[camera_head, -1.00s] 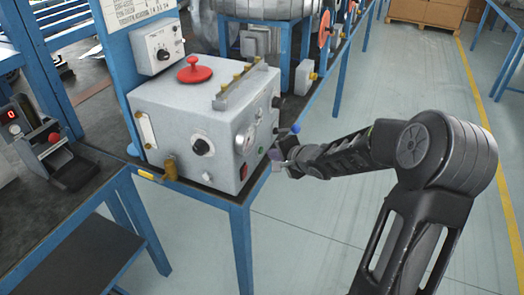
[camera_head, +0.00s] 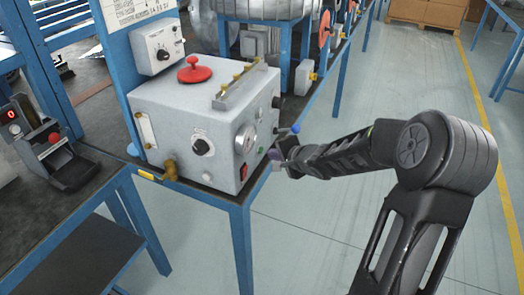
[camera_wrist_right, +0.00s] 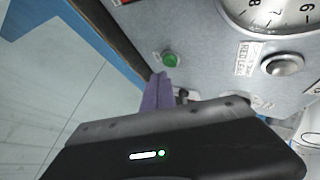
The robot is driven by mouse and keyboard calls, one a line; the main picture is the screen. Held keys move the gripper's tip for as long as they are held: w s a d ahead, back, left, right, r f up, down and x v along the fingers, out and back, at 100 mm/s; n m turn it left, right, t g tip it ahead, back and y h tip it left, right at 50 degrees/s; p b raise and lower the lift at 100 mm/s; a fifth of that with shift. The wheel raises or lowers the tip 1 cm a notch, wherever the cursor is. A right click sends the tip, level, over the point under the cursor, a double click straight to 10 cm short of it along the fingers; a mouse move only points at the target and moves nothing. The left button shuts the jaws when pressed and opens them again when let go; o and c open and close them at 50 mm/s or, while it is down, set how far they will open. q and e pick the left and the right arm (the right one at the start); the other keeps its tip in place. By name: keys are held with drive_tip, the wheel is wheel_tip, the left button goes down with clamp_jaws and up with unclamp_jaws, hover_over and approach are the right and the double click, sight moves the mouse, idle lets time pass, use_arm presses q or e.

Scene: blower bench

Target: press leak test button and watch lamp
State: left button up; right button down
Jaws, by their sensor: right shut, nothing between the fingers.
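The grey test box (camera_head: 205,120) stands on the bench corner, with a round gauge (camera_head: 245,138) on its right-hand face. In the right wrist view a green button (camera_wrist_right: 170,60) sits on this panel. A domed, silver-grey fitting that looks like the lamp (camera_wrist_right: 282,64) shows no coloured light; the label beside it seems to read "RED LEAK". My right gripper (camera_head: 275,159) is shut and empty beside the panel. In the right wrist view its purple fingertips (camera_wrist_right: 158,86) are just below the green button; I cannot tell if they touch it. My left gripper is out of view.
A red knob (camera_head: 195,70) and a rail with brass fittings (camera_head: 232,86) top the box. The floor at right is open.

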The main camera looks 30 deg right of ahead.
drive_tip(key=shift+w, duration=0.1)
drive_tip(key=shift+w+a, duration=0.25)
drive_tip(key=shift+w, duration=0.05)
drive_tip(key=shift+w+a, duration=0.25)
drive_tip(key=shift+w, duration=0.05)
idle(1.0)
drive_tip(key=shift+r, duration=0.1)
drive_tip(key=shift+s+d+p, duration=0.45)
drive_tip(key=shift+s+p, duration=0.2)
drive_tip(key=shift+p, duration=0.4)
